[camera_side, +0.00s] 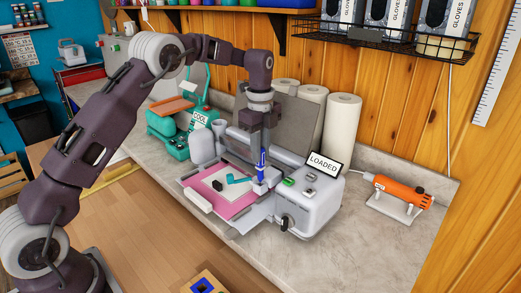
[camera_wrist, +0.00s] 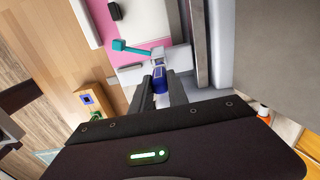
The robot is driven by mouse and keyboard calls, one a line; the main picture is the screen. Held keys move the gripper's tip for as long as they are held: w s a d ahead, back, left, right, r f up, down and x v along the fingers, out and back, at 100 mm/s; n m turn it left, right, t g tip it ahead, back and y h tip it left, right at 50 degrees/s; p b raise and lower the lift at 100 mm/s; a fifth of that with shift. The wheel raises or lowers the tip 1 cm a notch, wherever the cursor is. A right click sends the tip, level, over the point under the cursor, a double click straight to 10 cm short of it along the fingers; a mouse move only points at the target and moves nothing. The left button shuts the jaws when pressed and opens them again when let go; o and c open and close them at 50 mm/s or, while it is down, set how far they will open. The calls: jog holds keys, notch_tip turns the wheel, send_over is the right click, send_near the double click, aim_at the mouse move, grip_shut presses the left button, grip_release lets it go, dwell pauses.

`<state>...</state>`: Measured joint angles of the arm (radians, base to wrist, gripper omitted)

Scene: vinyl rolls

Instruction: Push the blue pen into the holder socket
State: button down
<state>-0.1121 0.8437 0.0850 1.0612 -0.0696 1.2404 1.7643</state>
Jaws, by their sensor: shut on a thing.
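My gripper (camera_side: 263,151) is shut on the blue pen (camera_side: 262,161), which stands roughly upright over the white holder carriage (camera_side: 259,187) of the cutting machine. In the wrist view the blue pen (camera_wrist: 159,82) lies between my two fingers (camera_wrist: 160,90). The holder (camera_wrist: 156,62) is directly beyond the pen's end, and a teal lever (camera_wrist: 131,47) sticks out from it to the left. The lever also shows in the side view (camera_side: 237,180). The socket opening is hidden, so I cannot tell how deep the pen sits.
The machine's white end housing (camera_side: 311,207) bears a "LOADED" sign (camera_side: 324,164). A pink mat (camera_side: 232,207) with a white sheet lies in front. Paper rolls (camera_side: 342,132) stand behind. An orange tool (camera_side: 402,192) rests at right. A wooden block (camera_side: 203,282) is at the bottom.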

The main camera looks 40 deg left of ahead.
aim_at(260, 168)
jog(key=shift+f, duration=0.1)
dwell(0.3)
jog(key=shift+f, duration=0.45)
jog(key=shift+f, duration=0.15)
jog(key=shift+f, duration=0.55)
jog(key=shift+f, duration=0.15)
dwell(0.5)
jog(key=shift+f, duration=0.6)
jog(key=shift+f, duration=0.15)
jog(key=shift+f, duration=0.35)
jog(key=shift+s+f, duration=0.1)
jog(key=shift+f, duration=0.4)
dwell(0.9)
